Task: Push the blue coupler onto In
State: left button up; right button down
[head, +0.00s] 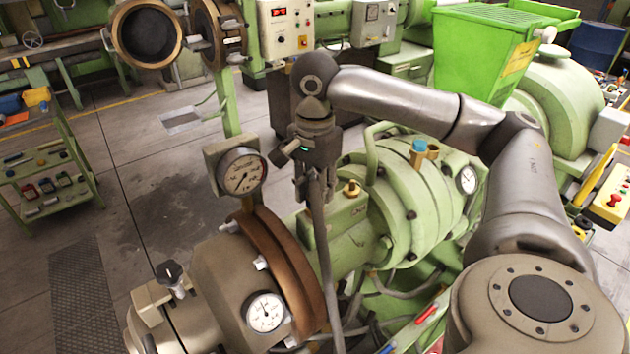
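My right gripper (315,185) points down, left of the green ribbed housing (400,205). A grey hose (325,265) hangs from between its fingers and runs down past the brown flange. The gripper seems closed on the hose's upper end; any coupler there is hidden. A small blue-topped fitting (418,148) stands upright on the housing, to the right of and apart from the gripper. A brass fitting (433,152) is right beside it. No "In" lettering is readable, so I cannot tell which fitting is In. My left gripper is out of view.
A brass knob (352,188) stands on the green block just right of the gripper. A large pressure gauge (242,171) is close on its left. The brown flange (278,270) lies below. A green hopper (484,55) rises behind my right arm.

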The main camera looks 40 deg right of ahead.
jog(key=c, duration=1.1)
grip_release()
jog(key=shift+o, duration=0.2)
jog(key=shift+r, duration=4.05)
jog(key=shift+f, duration=0.1)
